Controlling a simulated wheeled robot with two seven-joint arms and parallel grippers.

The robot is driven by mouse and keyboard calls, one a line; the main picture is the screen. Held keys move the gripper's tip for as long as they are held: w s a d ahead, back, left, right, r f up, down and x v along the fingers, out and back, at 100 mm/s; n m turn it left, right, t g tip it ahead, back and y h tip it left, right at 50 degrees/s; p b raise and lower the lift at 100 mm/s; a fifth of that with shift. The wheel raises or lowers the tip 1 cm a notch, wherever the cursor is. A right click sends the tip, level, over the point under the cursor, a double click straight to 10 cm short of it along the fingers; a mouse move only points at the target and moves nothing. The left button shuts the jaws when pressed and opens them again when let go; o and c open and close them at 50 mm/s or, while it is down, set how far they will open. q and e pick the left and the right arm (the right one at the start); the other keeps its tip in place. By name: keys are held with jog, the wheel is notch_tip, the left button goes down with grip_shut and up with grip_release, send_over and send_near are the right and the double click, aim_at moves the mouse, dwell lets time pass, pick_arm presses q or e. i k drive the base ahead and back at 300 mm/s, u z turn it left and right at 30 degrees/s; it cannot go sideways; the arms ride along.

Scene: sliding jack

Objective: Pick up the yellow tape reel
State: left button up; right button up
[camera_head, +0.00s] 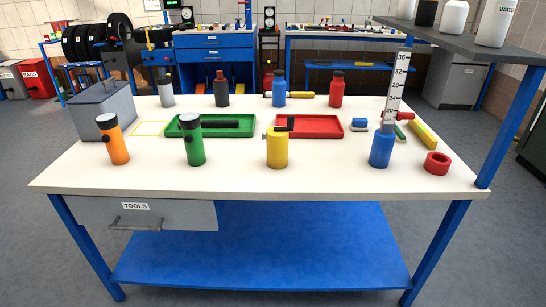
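I see no yellow tape reel that I can make out. A ring shaped like a tape reel lies at the table's right front, but it is red (437,163). The yellow things in view are an upright yellow cylinder (277,150) with a dark top piece at the front middle, a yellow bar (423,135) at the right, and a yellow-handled tool (300,95) at the back. All rest on the white workbench (235,172). Neither of my grippers shows in the head view.
Orange (118,147), green (195,147) and blue (381,148) cylinders stand along the front. A green tray (172,129), red tray (338,128) and grey box (103,107) sit behind. A measuring scale (396,88) stands behind the blue cylinder. A shelf (455,42) overhangs the right.

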aim_at(277, 148)
jog(key=u, duration=2.05)
jog(key=i, duration=1.55)
jog(key=z, duration=1.2)
